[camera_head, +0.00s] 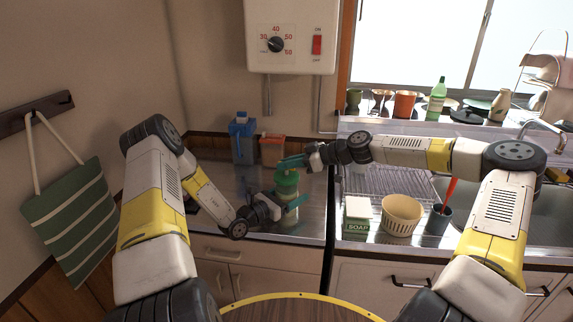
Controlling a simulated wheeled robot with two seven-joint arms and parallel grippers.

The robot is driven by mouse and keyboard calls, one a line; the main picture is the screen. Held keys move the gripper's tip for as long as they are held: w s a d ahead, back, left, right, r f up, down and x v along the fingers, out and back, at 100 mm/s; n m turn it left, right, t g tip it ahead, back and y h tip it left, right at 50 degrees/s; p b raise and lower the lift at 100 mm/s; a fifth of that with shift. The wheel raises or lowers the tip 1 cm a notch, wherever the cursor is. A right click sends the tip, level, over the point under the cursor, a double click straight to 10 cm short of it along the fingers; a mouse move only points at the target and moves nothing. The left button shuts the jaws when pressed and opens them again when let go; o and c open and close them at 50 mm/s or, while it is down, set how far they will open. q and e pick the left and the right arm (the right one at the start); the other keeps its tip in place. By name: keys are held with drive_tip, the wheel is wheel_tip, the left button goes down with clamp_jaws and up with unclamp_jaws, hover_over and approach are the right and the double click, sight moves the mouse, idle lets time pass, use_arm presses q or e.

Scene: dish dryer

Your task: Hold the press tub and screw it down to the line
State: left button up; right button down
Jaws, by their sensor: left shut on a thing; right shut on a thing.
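The press tub (287,184) is a small green, cylinder-like tub standing upright on the steel counter left of the sink unit. The fingers hide most of the handle and part of the body. The line on the tub is too small to make out.
A blue container (242,140) and an orange-lidded one (272,150) stand behind the tub at the wall. To the right are a soap box (358,214), a cream basket (401,215), a dark cup (438,220) and a dish rack (395,183). The counter left of the tub is mostly clear.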

drive_tip(key=m+t+h, duration=0.1)
drive_tip(key=m+t, duration=0.1)
drive_tip(key=m+t+h, duration=0.1)
drive_tip(key=m+t, duration=0.1)
drive_tip(key=t, duration=0.1)
drive_tip(key=shift+s+a+m, duration=0.1)
drive_tip(key=shift+s+m, duration=0.05)
drive_tip(key=shift+m, duration=0.15)
drive_tip(key=m+t+h, duration=0.3)
drive_tip(key=m+h, duration=0.1)
drive_tip(key=shift+a, duration=0.1)
drive_tip(key=m+t+h, duration=0.1)
drive_tip(key=m+h, duration=0.2)
drive_tip(key=m+t+h, duration=0.1)
drive_tip(key=m+h, duration=0.2)
drive_tip(key=h, duration=0.1)
drive_tip(key=shift+w+m, duration=0.2)
drive_tip(key=shift+m, duration=0.2)
drive_tip(key=shift+d+m+g+h, duration=0.15)
drive_tip(key=shift+m+h, duration=0.75)
drive_tip(key=shift+h, duration=0.2)
drive_tip(key=shift+d+m+g+h, duration=0.1)
drive_tip(key=shift+m+g+h, duration=0.05)
drive_tip(key=shift+m+h, duration=0.85)
drive_tip(key=c, duration=1.5)
unclamp_jaws()
drive_tip(key=shift+s, duration=0.1)
